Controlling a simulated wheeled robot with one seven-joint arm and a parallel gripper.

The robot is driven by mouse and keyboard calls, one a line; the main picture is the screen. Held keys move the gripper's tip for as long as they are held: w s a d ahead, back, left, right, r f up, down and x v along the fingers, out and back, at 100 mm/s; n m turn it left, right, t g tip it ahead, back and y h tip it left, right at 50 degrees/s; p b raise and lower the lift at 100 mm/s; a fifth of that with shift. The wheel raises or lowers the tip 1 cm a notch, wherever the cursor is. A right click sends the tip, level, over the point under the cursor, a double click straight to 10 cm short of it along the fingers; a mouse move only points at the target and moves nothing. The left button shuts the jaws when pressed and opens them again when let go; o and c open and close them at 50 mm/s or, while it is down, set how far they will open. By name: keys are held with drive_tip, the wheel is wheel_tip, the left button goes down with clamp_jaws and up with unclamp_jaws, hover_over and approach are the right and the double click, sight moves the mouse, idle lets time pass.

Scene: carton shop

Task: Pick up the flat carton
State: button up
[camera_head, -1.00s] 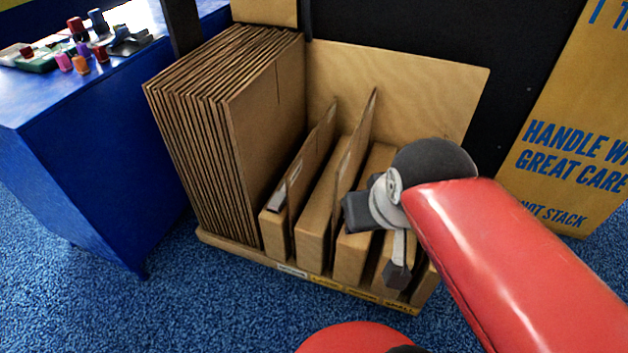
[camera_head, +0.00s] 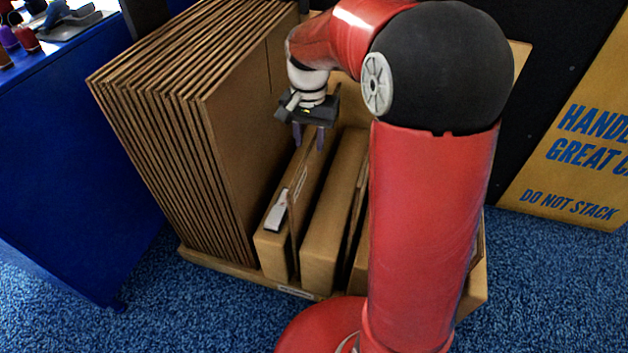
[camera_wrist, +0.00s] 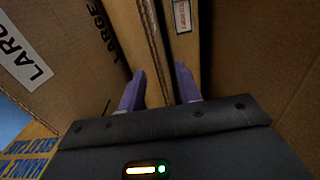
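A thin brown flat carton (camera_head: 311,178) stands on edge in the rack, just right of the large carton stack. In the wrist view its narrow upper edge (camera_wrist: 152,45) runs up between my fingers. My gripper (camera_head: 309,140) points down over this carton. In the wrist view my gripper (camera_wrist: 163,84) is open, with one purple-grey finger on each side of the edge. I cannot tell whether either finger touches it. My arm hides the other thin carton and the rack's right slots.
A thick stack of large flat cartons (camera_head: 235,120) stands close left of my gripper. Thick cardboard blocks (camera_head: 331,215) flank the slots. A blue table (camera_head: 70,190) is at left, a printed carton (camera_head: 585,150) at right. Blue carpet lies in front.

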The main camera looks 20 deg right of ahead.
sight(309, 161)
drive_tip(key=f, duration=0.2)
drive_tip(key=f+b, duration=0.1)
drive_tip(key=f, duration=0.3)
drive_tip(key=shift+s+a+f+b, duration=0.15)
drive_tip(key=shift+s+f+b, duration=0.15)
drive_tip(key=shift+f+b, duration=0.05)
clamp_jaws()
drive_tip(key=shift+r, duration=0.1)
